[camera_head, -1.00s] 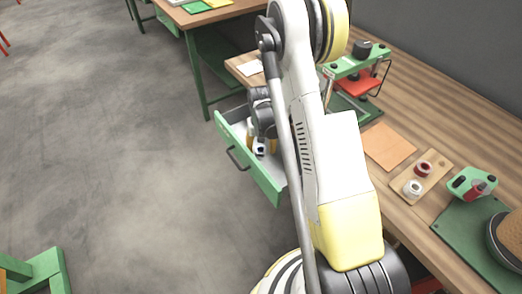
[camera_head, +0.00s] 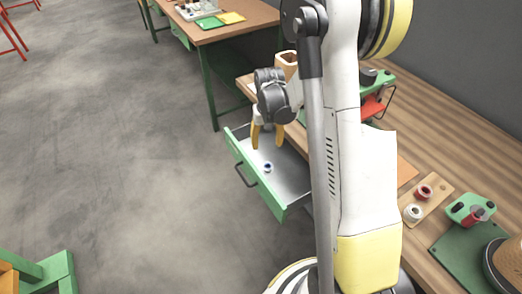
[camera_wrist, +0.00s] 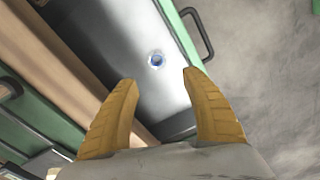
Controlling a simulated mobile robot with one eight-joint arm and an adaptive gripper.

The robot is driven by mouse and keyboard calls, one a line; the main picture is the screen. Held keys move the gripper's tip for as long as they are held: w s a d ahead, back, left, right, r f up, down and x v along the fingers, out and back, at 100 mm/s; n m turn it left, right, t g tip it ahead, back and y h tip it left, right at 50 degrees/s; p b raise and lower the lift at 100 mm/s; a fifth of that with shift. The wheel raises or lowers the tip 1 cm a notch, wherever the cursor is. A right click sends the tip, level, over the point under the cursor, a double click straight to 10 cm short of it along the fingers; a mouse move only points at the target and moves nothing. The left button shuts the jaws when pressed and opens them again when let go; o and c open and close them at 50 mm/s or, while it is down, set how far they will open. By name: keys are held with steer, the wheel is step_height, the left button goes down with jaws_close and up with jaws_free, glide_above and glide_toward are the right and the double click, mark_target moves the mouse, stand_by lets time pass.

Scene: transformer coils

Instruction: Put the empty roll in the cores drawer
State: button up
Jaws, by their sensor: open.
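The open green drawer (camera_head: 283,208) sticks out from under the wooden bench. A small roll (camera_head: 267,167) with a dark blue centre lies alone on the drawer's pale floor. In the wrist view the roll (camera_wrist: 156,60) shows as a small ring beyond the fingertips, inside the drawer (camera_wrist: 183,30). My gripper (camera_head: 266,147) has yellow fingers pointing down above the drawer. In the wrist view my gripper (camera_wrist: 159,76) is open, with nothing between the fingers, and apart from the roll. My arm hides part of the bench and the drawer's right end.
A wooden board (camera_head: 427,197) on the bench holds a red spool (camera_head: 424,192) and a white spool (camera_head: 413,212). A green winding device (camera_head: 470,208) stands to their right. A second table (camera_head: 235,30) is at the back. Floor left of the drawer is clear.

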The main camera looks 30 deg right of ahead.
steer(key=s+a+r+n+t, duration=0.1)
steer(key=s+a+r+t, duration=0.2)
steer(key=r, duration=0.5)
steer(key=s+a+r+n, duration=0.1)
steer(key=s+a+r, duration=0.4)
steer(key=r, duration=0.4)
steer(key=s+a+r+n+t, duration=0.2)
steer(key=s+a, duration=0.4)
steer(key=s, duration=0.3)
steer(key=shift+s+a+r+t, duration=0.25)
steer(key=shift+a+r+t, duration=0.15)
steer(key=shift+r+t, duration=0.6)
steer(key=shift+r, duration=0.1)
steer(key=shift+c, duration=0.2)
